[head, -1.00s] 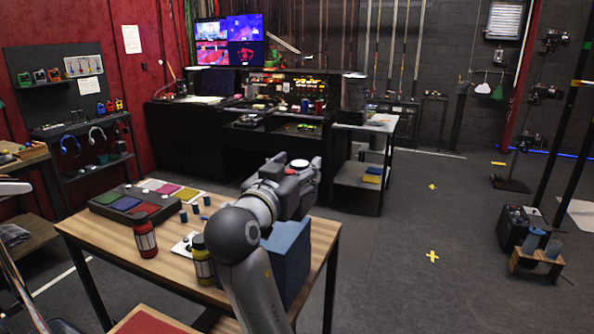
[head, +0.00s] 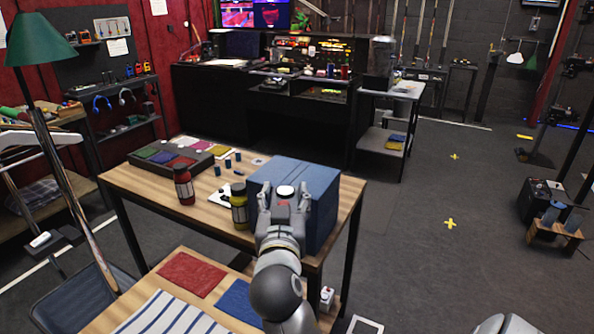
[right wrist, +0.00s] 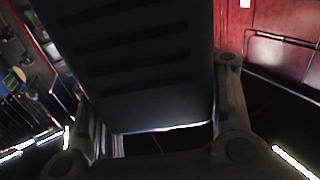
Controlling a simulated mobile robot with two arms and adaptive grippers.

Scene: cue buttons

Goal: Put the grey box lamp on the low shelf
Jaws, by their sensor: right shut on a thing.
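My right gripper (head: 286,194) is in the head view, over the right side of the wooden table, in front of a big blue box (head: 322,205). In the right wrist view its fingers (right wrist: 157,115) are on both sides of a dark grey slotted body, which I take to be the grey box lamp (right wrist: 140,60). I cannot make the lamp out clearly in the head view; the gripper hides it. A low shelf (head: 374,141) is under the side table at the back right, with small books on it. I cannot tell whether it is the named one.
The wooden table (head: 130,182) carries a red bottle (head: 184,187), a yellow bottle (head: 238,207), several blue pegs and a tray of coloured pads (head: 158,157). A green lamp (head: 38,42) stands at the left. The floor (head: 430,260) at the right is mostly clear.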

